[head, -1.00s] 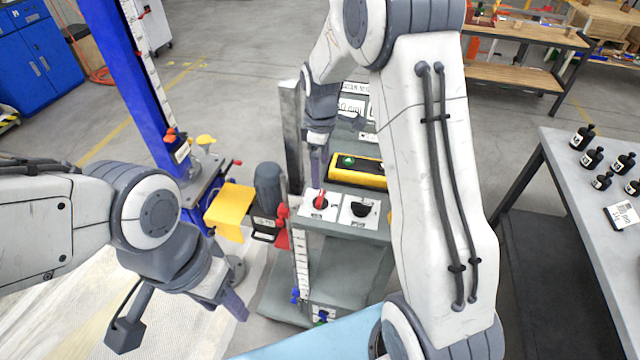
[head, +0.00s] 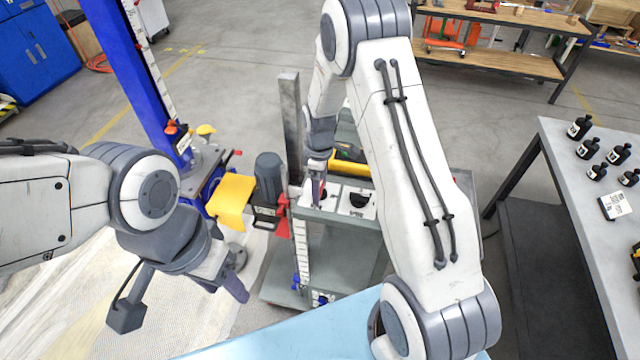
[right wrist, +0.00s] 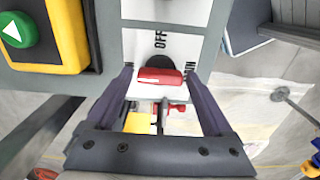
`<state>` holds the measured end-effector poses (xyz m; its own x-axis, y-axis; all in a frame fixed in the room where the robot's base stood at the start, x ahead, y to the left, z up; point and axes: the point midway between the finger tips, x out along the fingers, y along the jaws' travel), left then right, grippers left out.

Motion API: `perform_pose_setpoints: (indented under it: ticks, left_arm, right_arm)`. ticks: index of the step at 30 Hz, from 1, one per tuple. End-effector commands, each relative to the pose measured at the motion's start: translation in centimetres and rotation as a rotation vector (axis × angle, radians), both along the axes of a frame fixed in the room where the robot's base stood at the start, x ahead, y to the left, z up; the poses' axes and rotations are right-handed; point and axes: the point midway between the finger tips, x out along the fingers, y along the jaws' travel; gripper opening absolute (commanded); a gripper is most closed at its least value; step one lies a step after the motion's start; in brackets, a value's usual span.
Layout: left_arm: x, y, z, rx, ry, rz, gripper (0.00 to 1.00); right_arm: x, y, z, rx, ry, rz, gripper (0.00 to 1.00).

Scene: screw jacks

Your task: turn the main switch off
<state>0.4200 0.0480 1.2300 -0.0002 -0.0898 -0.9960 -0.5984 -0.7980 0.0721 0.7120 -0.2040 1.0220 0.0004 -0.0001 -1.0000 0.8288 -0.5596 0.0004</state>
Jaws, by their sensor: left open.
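The main switch is a red handle (right wrist: 160,76) on a white plate (right wrist: 170,45) printed "OFF". In the right wrist view it lies crosswise between the two fingers of my right gripper (right wrist: 163,82), with a gap on each side. The gripper looks open and holds nothing. In the head view my right gripper (head: 317,185) is down at the switch and hides most of it. I cannot tell how deep the fingers reach around the handle. My left gripper (head: 228,286) is open and empty, at the lower left, well away from the switch.
A black rotary switch (head: 358,200) sits right of the red one. A yellow box (head: 348,168) stands behind, its green button (right wrist: 16,30) visible in the wrist view. A metal post (head: 291,125) rises close left of my right gripper. A grey table (head: 570,185) with bottles is at right.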

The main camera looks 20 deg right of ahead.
Motion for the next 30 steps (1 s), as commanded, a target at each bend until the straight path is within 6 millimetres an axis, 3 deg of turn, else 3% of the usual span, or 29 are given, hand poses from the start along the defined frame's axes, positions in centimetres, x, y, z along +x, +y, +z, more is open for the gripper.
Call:
perform_pose_setpoints:
  ticks: [1, 5, 17, 30]
  left_arm:
    - [0.0, 0.0, 0.0, 0.0, 0.0, 0.0, 0.5]
    - [0.0, 0.0, 0.0, 0.0, 0.0, 0.0, 0.5]
    - [0.0, 0.0, -0.4, 0.0, 0.0, 0.001, 0.5]
    - [0.0, 0.0, -1.9, 0.0, 0.0, 0.003, 0.5]
  right_arm:
    - [0.0, 0.0, 0.0, 0.0, 0.0, 0.0, 0.62]
    - [0.0, 0.0, 0.0, 0.0, 0.0, 0.0, 0.14]
    - [0.0, 0.0, 0.0, -0.001, -0.001, -0.078, 0.14]
    - [0.0, 0.0, 0.0, 0.0, -0.001, -0.442, 0.14]
